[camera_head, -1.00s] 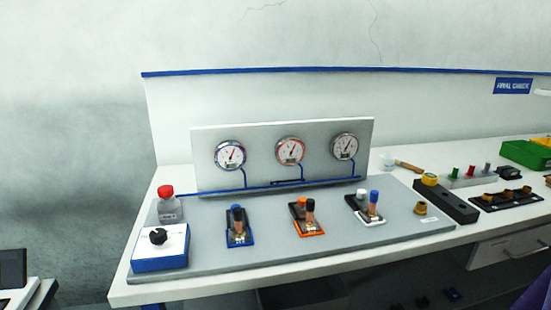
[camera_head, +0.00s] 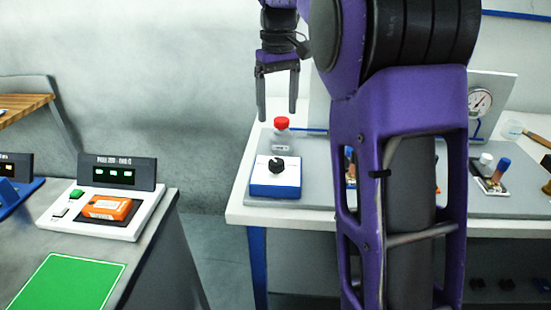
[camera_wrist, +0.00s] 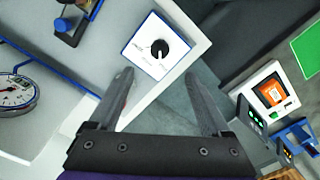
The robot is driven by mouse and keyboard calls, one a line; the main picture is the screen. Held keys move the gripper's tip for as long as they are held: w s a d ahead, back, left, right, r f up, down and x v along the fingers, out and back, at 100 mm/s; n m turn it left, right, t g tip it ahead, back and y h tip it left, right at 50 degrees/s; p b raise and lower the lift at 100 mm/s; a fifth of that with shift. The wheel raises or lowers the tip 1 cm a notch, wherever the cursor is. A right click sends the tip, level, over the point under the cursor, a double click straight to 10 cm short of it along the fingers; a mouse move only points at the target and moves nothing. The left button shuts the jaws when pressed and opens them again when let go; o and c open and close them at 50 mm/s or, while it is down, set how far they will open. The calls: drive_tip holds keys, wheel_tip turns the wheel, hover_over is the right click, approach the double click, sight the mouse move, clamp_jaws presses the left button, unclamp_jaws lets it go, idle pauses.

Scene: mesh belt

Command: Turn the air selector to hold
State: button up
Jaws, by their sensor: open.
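The air selector is a blue box with a white top (camera_head: 262,180) and a black round knob (camera_head: 276,166), at the left end of the grey board on the bench. In the wrist view the knob (camera_wrist: 159,49) shows beyond my fingertips, with small marks printed around it that are too small to read. My gripper (camera_head: 277,108) is open and empty, pointing down above and behind the selector. It also shows in the wrist view (camera_wrist: 150,85), with both fingers apart and touching nothing. My arm hides the middle of the board in the head view.
A gauge (camera_head: 480,100) on the upright panel and levers sit to the right. A separate table at left holds a scale (camera_head: 103,209) with an orange pack and a green mat (camera_head: 68,283).

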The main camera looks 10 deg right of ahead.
sight(276, 162)
wheel_tip(276, 162, down, 14)
drive_tip(key=b, duration=0.2)
drive_tip(key=shift+w+f+b, duration=0.1)
drive_tip(key=shift+f+b, duration=0.05)
drive_tip(key=shift+b, duration=0.25)
clamp_jaws()
drive_tip(key=shift+m+p, duration=0.3)
drive_tip(key=shift+p, duration=0.05)
drive_tip(key=m+p, duration=0.2)
drive_tip(key=shift+a+r+m, duration=0.1)
drive_tip(key=shift+r+m, duration=0.15)
drive_tip(key=shift+m, duration=0.15)
drive_tip(key=m+p, duration=0.3)
drive_tip(key=m, duration=0.2)
drive_tip(key=shift+f, duration=0.15)
drive_tip(key=shift+m, duration=0.3)
